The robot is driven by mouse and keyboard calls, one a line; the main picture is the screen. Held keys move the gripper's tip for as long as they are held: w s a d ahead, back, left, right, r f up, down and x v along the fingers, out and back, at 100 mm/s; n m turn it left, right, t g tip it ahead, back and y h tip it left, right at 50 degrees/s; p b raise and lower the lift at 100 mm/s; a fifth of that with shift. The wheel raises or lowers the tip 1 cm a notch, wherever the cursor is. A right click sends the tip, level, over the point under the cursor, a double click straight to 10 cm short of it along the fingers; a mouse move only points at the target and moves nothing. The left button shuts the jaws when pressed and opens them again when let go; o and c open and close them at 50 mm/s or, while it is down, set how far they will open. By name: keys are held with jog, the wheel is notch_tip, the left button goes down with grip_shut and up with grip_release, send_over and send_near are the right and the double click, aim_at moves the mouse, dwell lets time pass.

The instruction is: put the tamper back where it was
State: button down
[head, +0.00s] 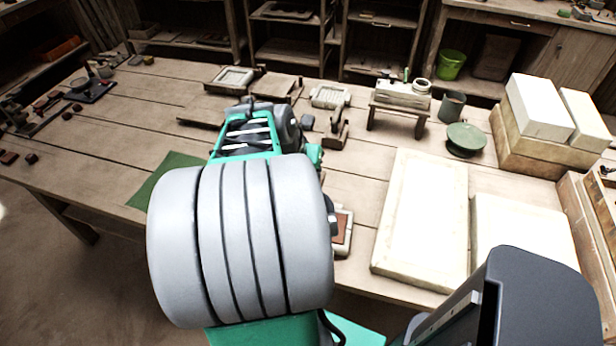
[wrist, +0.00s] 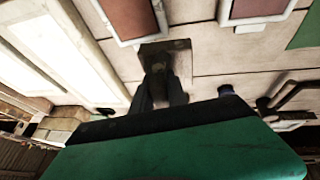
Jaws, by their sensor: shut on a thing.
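The tamper shows in the wrist view as a dark brown block (wrist: 180,52) with a squarish end. My gripper (wrist: 163,92) is shut on it, its dark fingers closing on the near part. The tamper is over or on the pale plank table, and I cannot tell whether it touches the wood. Two pale frames with reddish-brown fillings lie close by in the wrist view, one frame (wrist: 158,14) beside the tamper and another frame (wrist: 259,19) farther right. In the head view my arm hides the gripper and the tamper.
Large pale slabs (head: 422,215) cover the table's right side. A green mat (head: 165,180) lies left of my arm. Toward the back stand a small wooden bench (head: 403,108), a grey cup (head: 452,106) and a green round stand (head: 465,139). The left middle of the table is largely bare.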

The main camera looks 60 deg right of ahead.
jog(key=shift+w+d+f+p, duration=0.2)
jog(key=shift+w+d+f, duration=0.75)
jog(key=shift+d+f, duration=1.05)
jog(key=shift+w+d+f+p, duration=0.15)
jog(key=shift+w+d+f, duration=0.75)
jog(key=shift+d+f, duration=1.1)
jog(key=shift+w+d+f+p, duration=0.2)
jog(key=shift+w+d+f, duration=0.75)
jog(key=shift+d+f, duration=1.05)
jog(key=shift+a+f, duration=0.25)
jog(key=c, duration=1.3)
grip_release()
jog(key=shift+a, duration=0.1)
